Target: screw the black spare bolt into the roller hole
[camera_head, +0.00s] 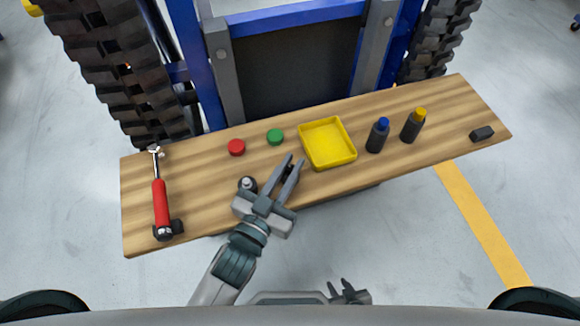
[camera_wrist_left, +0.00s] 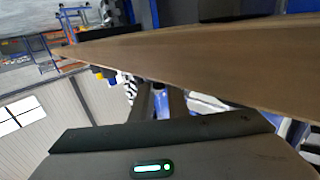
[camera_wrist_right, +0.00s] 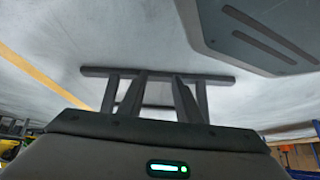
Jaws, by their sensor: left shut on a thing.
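My left gripper (camera_head: 294,163) is over the middle of the wooden table, left of the yellow tray. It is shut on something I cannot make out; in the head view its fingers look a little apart. In the left wrist view its fingers (camera_wrist_left: 160,103) are low beside the table edge. A dark round piece with a pale top (camera_head: 247,184) is just left of the gripper; I cannot tell whether it is the black spare bolt. My right gripper (camera_head: 348,290) is open and empty near my body, and its fingers (camera_wrist_right: 157,92) show apart. No roller hole is discernible.
On the table (camera_head: 200,200) are a red-handled tool (camera_head: 160,200), a red disc (camera_head: 237,147), a green disc (camera_head: 275,137), a yellow tray (camera_head: 350,155), blue-capped (camera_head: 377,138) and yellow-capped (camera_head: 412,128) bottles and a black block (camera_head: 482,133). A blue-framed tracked carrier (camera_head: 210,90) stands behind.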

